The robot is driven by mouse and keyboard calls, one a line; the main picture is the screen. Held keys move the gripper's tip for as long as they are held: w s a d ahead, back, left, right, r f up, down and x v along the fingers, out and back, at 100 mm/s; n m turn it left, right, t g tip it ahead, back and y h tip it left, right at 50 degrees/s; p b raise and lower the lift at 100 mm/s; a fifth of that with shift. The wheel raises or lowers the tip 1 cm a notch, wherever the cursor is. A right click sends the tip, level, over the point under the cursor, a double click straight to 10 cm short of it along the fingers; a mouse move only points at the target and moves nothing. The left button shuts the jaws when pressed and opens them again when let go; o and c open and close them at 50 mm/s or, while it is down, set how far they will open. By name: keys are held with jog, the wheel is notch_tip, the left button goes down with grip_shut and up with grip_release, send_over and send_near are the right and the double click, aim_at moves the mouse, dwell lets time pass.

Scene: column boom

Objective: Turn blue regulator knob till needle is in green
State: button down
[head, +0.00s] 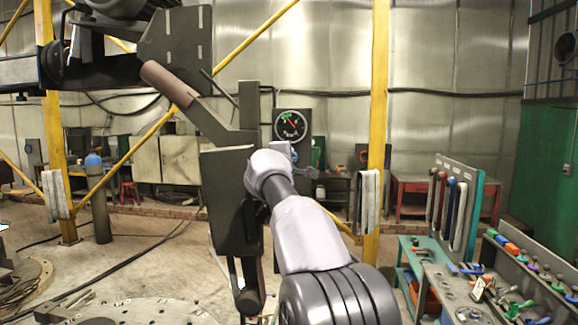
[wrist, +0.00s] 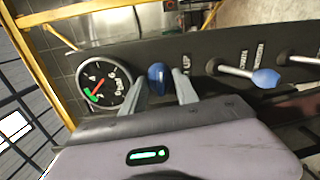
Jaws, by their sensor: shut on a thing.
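The blue regulator knob (wrist: 158,76) sits on the dark panel in the wrist view, between the two fingers of my gripper (wrist: 161,88), which is shut on it. The round black gauge (wrist: 104,88) is just left of the knob. It has a green band at its lower left in this view, and the red needle points toward that band; its tip is too small to place exactly. In the head view the gauge (head: 291,125) stands beyond my gripper (head: 297,165), its green band at the upper left and the needle pointing up that way. My gripper and wrist largely hide the knob there.
A lever with a blue end (wrist: 265,78) sticks out of the panel (wrist: 215,60) right of the knob, with another lever beyond it. A yellow post (head: 378,120) stands right of the gauge. A tool bench (head: 440,285) is at the lower right.

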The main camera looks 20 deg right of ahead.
jog(key=shift+m+b, duration=0.35)
jog(key=shift+m, duration=0.45)
jog(key=c, duration=0.9)
grip_release()
jog(key=b+v, duration=0.7)
jog(key=v, duration=1)
jog(key=shift+s+b, duration=0.2)
jog(key=shift+b, duration=0.1)
